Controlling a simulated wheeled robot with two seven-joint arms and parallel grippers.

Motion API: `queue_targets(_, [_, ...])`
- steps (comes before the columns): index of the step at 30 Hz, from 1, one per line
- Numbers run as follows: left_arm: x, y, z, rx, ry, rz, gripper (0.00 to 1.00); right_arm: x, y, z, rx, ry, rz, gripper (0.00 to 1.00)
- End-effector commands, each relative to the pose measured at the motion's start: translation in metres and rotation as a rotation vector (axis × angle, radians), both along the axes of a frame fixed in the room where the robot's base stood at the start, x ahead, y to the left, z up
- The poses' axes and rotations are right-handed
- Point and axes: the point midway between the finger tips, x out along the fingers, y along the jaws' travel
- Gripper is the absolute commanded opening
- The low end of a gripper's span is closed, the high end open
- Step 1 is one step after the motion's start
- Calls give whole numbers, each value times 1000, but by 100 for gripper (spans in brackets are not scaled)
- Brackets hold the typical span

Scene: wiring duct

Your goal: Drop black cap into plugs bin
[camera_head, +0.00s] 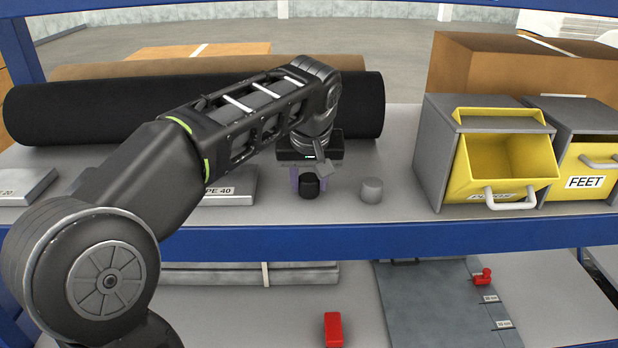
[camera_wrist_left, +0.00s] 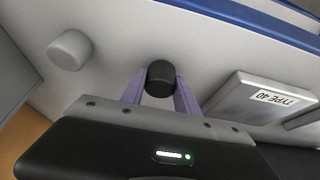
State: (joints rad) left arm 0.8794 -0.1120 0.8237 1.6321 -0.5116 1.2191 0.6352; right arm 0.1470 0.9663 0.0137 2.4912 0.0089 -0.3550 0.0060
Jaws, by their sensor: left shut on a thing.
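The black cap (camera_head: 309,186) is at the upper shelf, between the purple fingers of my left gripper (camera_head: 309,182). In the left wrist view the black cap (camera_wrist_left: 160,78) sits between the two fingertips (camera_wrist_left: 160,88), and the gripper is shut on it. I cannot tell whether the cap still touches the shelf. The yellow bin (camera_head: 500,170) in a grey housing stands to the right, tilted open and looking empty; its label is partly hidden by its handle and hard to read. My right gripper is not in view.
A grey cap (camera_head: 371,190) stands just right of the black cap. A second yellow bin labelled FEET (camera_head: 590,172) is at the far right. A black roll (camera_head: 60,112) lies behind my arm. A "TYPE 40" box (camera_wrist_left: 262,98) lies nearby. The blue shelf edge (camera_head: 400,238) runs in front.

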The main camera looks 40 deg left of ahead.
Motion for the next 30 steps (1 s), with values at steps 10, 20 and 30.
queue_targets(10, [0,0,-5,0,0,0,46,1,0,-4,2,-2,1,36])
queue_targets(20, [0,0,-5,0,0,-1,58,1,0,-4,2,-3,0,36])
queue_targets(30, [-3,-3,6,2,-3,-2,58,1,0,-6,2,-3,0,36])
